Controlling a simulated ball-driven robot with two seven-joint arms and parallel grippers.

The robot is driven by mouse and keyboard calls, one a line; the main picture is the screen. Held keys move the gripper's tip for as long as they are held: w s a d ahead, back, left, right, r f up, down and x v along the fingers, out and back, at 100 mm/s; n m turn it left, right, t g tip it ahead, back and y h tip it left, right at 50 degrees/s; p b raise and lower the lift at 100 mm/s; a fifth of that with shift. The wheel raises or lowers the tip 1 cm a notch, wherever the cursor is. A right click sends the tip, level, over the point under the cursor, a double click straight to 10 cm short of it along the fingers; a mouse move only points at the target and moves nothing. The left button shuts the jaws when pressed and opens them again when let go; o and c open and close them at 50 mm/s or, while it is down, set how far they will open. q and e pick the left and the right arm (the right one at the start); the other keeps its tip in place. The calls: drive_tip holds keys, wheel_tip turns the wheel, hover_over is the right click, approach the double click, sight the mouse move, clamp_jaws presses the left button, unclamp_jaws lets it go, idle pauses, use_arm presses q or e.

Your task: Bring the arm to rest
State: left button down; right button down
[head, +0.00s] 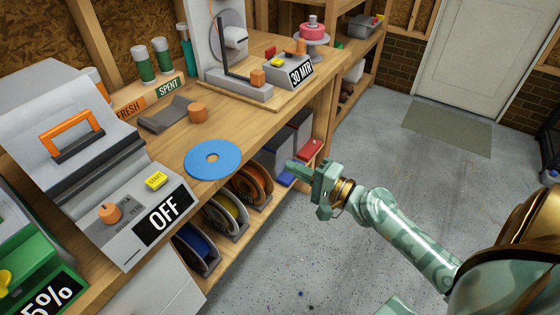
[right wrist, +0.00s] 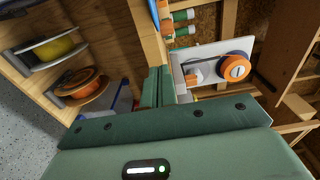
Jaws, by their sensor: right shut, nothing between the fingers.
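My right arm reaches in from the right in the head view, pale green with brass joints. Its gripper (head: 296,170) hangs in the air near the front edge of the workbench (head: 287,118), by the shelf under the top. In the right wrist view the two green fingers (right wrist: 158,88) lie together, with nothing between them. My left gripper does not show in either view.
Filament spools (head: 248,184) stand on the shelf below. The speckled floor (head: 350,130) is clear toward the white door (head: 480,60).

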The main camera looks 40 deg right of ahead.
drive_tip(key=v, duration=0.2)
drive_tip(key=shift+s+d, duration=0.1)
drive_tip(key=shift+s, duration=0.15)
